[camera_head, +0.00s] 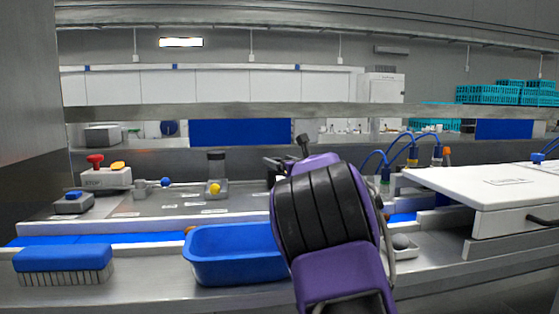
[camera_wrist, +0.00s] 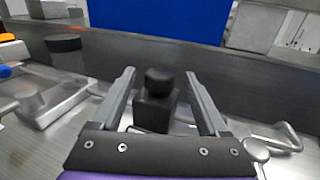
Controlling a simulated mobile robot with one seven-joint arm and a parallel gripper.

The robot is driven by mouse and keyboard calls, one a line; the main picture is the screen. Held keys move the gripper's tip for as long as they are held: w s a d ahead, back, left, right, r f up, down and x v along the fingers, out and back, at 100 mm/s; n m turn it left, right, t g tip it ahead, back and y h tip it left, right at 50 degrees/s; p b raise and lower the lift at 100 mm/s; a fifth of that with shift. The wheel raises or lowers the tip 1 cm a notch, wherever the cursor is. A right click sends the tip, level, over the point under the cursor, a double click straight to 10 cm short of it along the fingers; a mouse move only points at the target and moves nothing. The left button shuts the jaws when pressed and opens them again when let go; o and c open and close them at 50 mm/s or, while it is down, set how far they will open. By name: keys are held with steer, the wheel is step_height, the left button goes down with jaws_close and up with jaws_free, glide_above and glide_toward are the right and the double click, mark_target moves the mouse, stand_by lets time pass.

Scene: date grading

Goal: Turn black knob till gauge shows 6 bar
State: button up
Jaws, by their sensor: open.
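The black knob (camera_wrist: 159,80) sits on top of a dark square block (camera_wrist: 154,110) in the wrist view. My gripper (camera_wrist: 159,73) is open, with one finger on each side of the knob and a visible gap on both sides. I cannot tell whether the fingertips are level with it in height. In the head view my purple and black arm hides most of the area around the knob. No gauge dial or reading can be made out in either view.
A black-topped metal fixture (camera_head: 216,172) stands left of my arm, with a red-button box (camera_head: 105,177) farther left. A blue tub (camera_head: 230,268) and a blue brush (camera_head: 63,259) lie in front. A white-lidded unit (camera_head: 490,184) is at right. A bent metal handle (camera_wrist: 284,143) is right of my gripper.

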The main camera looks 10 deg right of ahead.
jaws_close()
stand_by(0.5)
steer(key=shift+a+f+m+h+b, duration=0.2)
steer(key=shift+m+h+b, duration=0.3)
steer(key=shift+b, duration=0.7)
steer(key=shift+a+h+b, duration=0.1)
steer(key=shift+h+b, duration=0.3)
steer(key=shift+b, duration=0.25)
steer(key=m+h+b, duration=0.1)
steer(key=h+b, duration=0.1)
steer(key=shift+a+m+t+h+b, duration=0.25)
steer(key=shift+m+t+h+b, duration=0.05)
steer(key=shift+m+t, duration=0.1)
steer(key=shift+a+r+m+h, duration=0.1)
steer(key=shift+a+m+h, duration=0.1)
steer(key=shift+m+h, duration=0.55)
steer(key=shift+a+m+h, duration=0.15)
steer(key=shift+m+h, duration=0.2)
steer(key=shift+h, duration=0.8)
steer(key=shift+m+g+h, duration=0.4)
steer(key=shift+m+h, duration=0.7)
steer(key=shift+h, duration=0.4)
steer(key=shift+m+h, duration=0.3)
steer(key=shift+h, duration=0.1)
